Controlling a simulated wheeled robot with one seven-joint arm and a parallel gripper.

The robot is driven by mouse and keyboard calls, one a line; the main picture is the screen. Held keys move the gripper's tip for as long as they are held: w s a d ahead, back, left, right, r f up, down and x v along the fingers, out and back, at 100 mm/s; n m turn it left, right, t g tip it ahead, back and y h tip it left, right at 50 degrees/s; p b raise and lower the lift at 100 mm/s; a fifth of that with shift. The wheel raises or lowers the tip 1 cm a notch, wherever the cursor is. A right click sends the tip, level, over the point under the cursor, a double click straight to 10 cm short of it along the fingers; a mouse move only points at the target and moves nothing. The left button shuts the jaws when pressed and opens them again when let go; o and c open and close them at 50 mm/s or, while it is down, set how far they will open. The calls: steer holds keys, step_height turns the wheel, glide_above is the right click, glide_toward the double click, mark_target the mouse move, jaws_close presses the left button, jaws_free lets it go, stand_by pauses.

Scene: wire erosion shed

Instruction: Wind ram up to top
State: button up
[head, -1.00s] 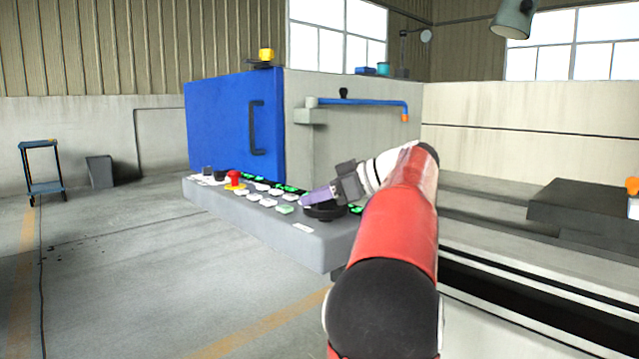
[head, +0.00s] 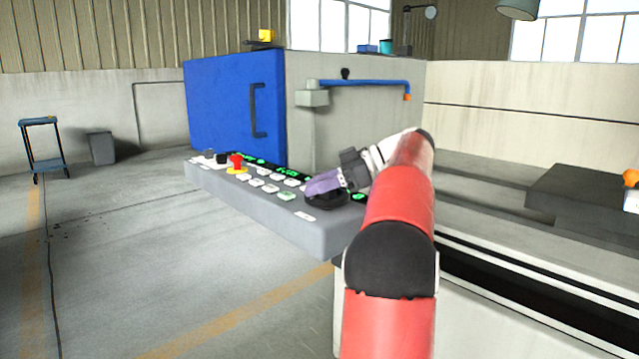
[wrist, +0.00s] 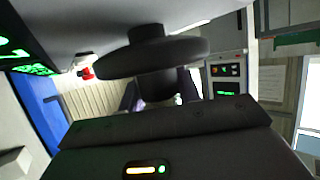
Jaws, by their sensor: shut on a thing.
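A black handwheel (head: 326,202) lies flat on the right part of the grey control panel (head: 270,222). My gripper (head: 318,186), with purple fingers, reaches down onto it from the right. In the wrist view the handwheel's disc (wrist: 152,58) and its hub cross in front of the fingers. A dark grip stands out from the disc between the fingers, and my gripper is shut on it. The fingertips are partly hidden behind the disc and the grip. The ram itself cannot be made out.
The panel bears a red stop button (head: 237,163), several pale keys and green-lit displays. Behind it stand a blue cabinet door (head: 230,105) and a blue pipe (head: 360,83). A dark block (head: 590,200) lies at right. The floor at left is open, with a trolley (head: 46,165) far back.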

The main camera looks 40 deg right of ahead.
steer(key=shift+f, duration=0.3)
steer(key=o, duration=1)
steer(key=shift+r, duration=0.1)
steer(key=p+v, duration=0.2)
steer(key=v, duration=0.4)
steer(key=shift+s+d+r, duration=0.1)
steer(key=shift+d+r, duration=0.15)
steer(key=shift+r, duration=0.05)
steer(key=shift+s+d+r, duration=0.1)
steer(key=shift+s+d, duration=0.25)
steer(key=shift+d, duration=0.05)
steer(key=shift+c, duration=0.2)
